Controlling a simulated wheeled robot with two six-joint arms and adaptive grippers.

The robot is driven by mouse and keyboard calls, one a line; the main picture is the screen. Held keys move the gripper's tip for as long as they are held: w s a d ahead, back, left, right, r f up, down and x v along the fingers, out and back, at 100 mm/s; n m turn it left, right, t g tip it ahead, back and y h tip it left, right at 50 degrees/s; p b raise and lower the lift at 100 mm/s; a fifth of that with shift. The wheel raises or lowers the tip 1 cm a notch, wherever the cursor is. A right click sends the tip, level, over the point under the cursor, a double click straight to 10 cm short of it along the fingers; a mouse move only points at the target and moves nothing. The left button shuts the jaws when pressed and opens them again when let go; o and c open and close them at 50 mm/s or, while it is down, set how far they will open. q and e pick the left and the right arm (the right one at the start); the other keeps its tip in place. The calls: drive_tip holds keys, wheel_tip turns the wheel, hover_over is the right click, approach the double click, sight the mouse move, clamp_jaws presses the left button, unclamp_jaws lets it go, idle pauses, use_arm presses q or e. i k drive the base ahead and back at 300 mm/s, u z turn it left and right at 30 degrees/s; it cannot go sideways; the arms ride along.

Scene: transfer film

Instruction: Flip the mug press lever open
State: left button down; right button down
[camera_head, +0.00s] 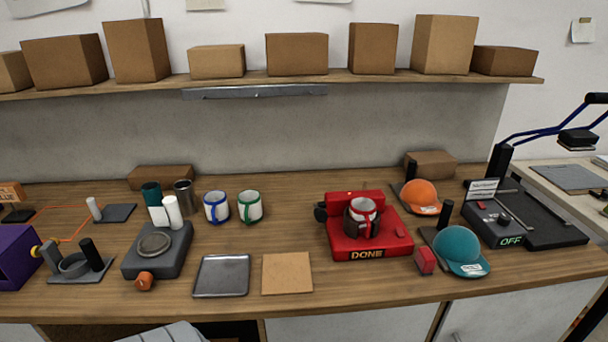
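The red mug press (366,247) stands on the wooden table right of centre, with "DONE" on its front. A white mug with red trim (366,206) sits upright in it, with a dark brown wrap (353,222) around its lower part. A small black part (320,212) sticks out at the press's left side. It may be the lever, but I cannot tell for sure, nor whether the wrap is clamped. Neither of my grippers is in view.
An orange cap (421,193) and a teal cap (458,246) stand close right of the press, with a small red block (425,261). A metal tray (222,276) and a cork square (287,273) lie left. The table directly before the press is clear.

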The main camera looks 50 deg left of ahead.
sight(321, 215)
drive_tip(key=u, duration=0.65)
drive_tip(key=k, duration=0.7)
drive_tip(key=u, duration=0.75)
